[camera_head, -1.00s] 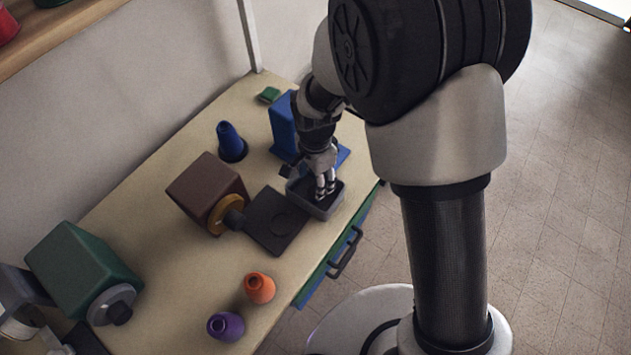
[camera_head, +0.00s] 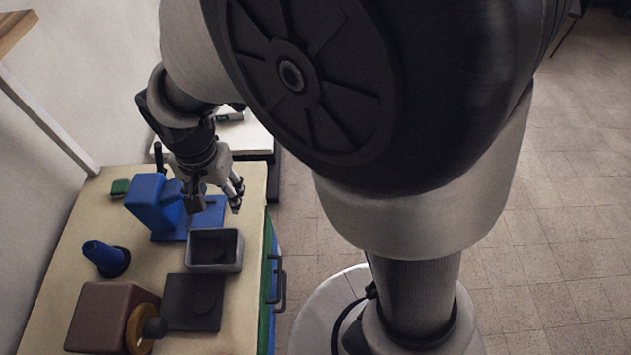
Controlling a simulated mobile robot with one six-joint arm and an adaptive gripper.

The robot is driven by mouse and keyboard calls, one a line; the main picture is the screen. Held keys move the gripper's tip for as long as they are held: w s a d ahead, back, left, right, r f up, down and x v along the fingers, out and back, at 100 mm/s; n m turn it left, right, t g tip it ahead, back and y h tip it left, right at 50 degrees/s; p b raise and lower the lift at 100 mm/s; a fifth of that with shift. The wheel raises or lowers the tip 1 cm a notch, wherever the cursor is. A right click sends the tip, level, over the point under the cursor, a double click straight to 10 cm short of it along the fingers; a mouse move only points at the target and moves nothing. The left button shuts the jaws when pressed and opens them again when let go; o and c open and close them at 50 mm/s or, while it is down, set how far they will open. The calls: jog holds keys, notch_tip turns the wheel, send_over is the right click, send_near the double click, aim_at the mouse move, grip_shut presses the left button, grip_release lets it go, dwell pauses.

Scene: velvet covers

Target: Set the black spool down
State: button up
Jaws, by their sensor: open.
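My gripper (camera_head: 216,203) is open, with its fingers spread and nothing seen between them. It is raised over the blue stand and the far side of a small grey tray (camera_head: 238,262). The tray is dark inside, and a dark shape, possibly the black spool (camera_head: 226,244), shows in it. I cannot make out its outline or whether it stands upright. The gripper appears apart from the tray.
A blue stand (camera_head: 151,203) is by the gripper. A black plate (camera_head: 180,291) lies nearer than the tray. A blue cone (camera_head: 99,254), a brown box (camera_head: 98,316) with a yellow disc, and a green block (camera_head: 120,187) stand on the table (camera_head: 62,266).

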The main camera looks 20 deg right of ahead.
jog(key=s+d+r+n+t, duration=0.3)
jog(key=s+d+r+n, duration=0.3)
jog(key=s+d+r, duration=0.6)
jog(key=shift+s+d+r+t+h, duration=0.35)
jog(key=shift+s+d, duration=1.1)
jog(key=shift+d, duration=0.9)
